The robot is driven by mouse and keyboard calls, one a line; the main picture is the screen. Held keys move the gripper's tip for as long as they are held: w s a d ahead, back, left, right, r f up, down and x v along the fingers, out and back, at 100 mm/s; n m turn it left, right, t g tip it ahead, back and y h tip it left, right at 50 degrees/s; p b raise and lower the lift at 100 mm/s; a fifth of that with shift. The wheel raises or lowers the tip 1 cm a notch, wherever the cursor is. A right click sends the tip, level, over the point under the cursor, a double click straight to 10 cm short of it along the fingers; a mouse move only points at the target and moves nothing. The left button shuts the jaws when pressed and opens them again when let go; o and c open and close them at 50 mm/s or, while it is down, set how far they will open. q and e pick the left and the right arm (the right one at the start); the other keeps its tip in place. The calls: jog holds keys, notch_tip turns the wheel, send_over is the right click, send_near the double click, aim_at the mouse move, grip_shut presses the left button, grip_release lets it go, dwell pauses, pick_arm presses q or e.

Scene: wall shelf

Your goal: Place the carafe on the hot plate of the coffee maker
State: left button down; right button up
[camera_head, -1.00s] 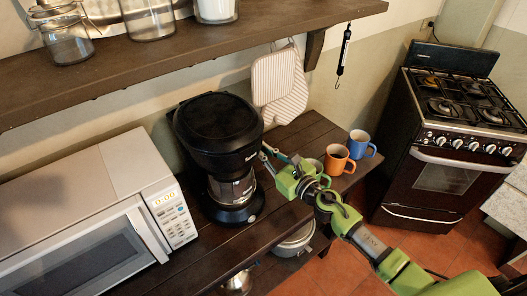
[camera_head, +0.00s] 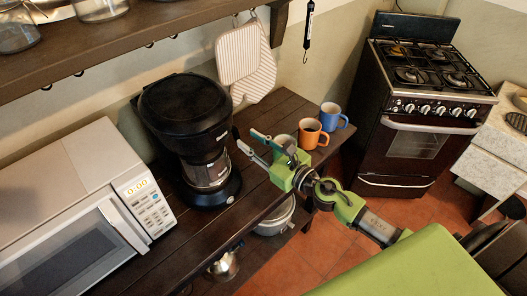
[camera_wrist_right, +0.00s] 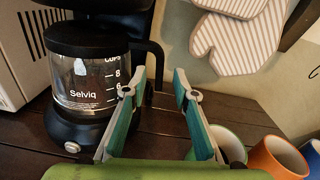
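The carafe, clear glass with a black lid, black handle and white "Selviq" print, stands upright in the black coffee maker (camera_head: 187,105). It shows in the head view (camera_head: 208,174) and at left in the right wrist view (camera_wrist_right: 85,78). Its base appears to rest on the hot plate, whose surface is mostly hidden under it. My right gripper (camera_head: 246,139) is open and empty, just right of the carafe. My left gripper is out of view.
A white microwave (camera_head: 75,205) stands left of the coffee maker. Green, orange (camera_head: 309,134) and blue (camera_head: 334,116) mugs stand behind and right of my right gripper. A wall shelf (camera_head: 130,38) hangs above, with striped oven mitts (camera_head: 238,50) below it. The counter's front strip is clear.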

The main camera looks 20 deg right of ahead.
jog(key=b+v, duration=0.1)
jog(key=v, duration=0.4)
dwell(0.5)
